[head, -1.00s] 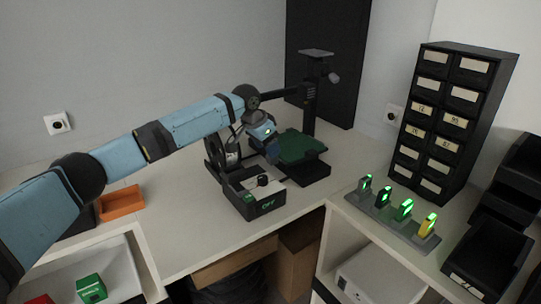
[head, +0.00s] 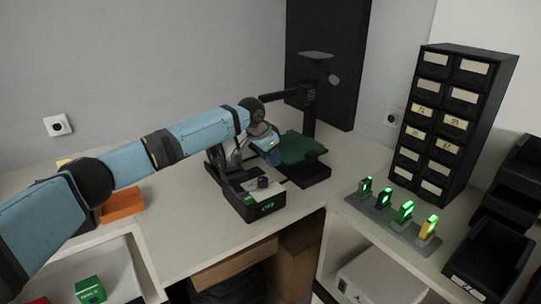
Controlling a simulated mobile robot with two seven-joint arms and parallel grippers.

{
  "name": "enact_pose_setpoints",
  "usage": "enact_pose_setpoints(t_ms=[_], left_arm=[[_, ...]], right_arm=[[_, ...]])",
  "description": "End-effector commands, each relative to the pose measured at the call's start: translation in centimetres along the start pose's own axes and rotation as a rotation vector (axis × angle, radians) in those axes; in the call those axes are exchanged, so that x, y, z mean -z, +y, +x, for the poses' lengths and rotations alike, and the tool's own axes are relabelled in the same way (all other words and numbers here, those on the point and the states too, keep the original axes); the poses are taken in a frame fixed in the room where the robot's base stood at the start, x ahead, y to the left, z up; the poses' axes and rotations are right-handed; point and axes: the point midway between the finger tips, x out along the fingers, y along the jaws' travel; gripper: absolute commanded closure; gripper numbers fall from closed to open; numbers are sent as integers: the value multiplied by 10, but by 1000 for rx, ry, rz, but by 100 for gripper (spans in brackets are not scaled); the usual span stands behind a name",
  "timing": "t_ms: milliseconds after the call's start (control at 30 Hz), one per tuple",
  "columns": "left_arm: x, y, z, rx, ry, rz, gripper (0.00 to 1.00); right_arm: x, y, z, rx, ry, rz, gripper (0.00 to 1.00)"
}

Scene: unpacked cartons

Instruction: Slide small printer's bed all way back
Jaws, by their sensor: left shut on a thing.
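The small printer (head: 308,106) stands on the counter, with a dark upright post, a side arm and a black base. Its green bed (head: 303,147) lies flat low in front of the post. My left gripper (head: 275,157) points down at the bed's left edge. It is shut on the bed's edge, though the fingertips are small and dark and their contact is hard to make out. My wrist and hand cover part of the printer's left side. The control box (head: 256,198) with a dark knob and a green display is at the front. My right gripper is out of view.
A rack of glowing green-lit items (head: 395,217) stands to the right, before a black drawer cabinet (head: 437,125). Black bins (head: 490,260) are at far right. An orange tray (head: 121,203) lies at left.

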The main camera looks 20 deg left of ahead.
Motion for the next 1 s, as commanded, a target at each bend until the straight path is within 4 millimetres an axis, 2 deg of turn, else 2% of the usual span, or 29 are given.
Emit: enact_pose_setpoints(t_ms=[133,300,467,667,700,767,800,1000], left_arm=[[5,-18,-7,1,3,-4,100],[3,-37,-5,1,2,-4,100],[1,-41,-2,1,2,-1,100],[1,-41,-1,1,3,-1,100],[1,-41,-1,1,3,-1,59],[1,-41,-1,1,2,-1,45],[1,-40,-1,1,2,-1,43],[0,-40,-1,1,1,-1,43]], right_arm=[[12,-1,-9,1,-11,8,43],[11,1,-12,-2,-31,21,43],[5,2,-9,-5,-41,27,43],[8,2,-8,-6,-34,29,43],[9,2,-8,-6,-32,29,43],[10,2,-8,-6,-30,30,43],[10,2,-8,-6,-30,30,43],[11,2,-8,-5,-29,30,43]])
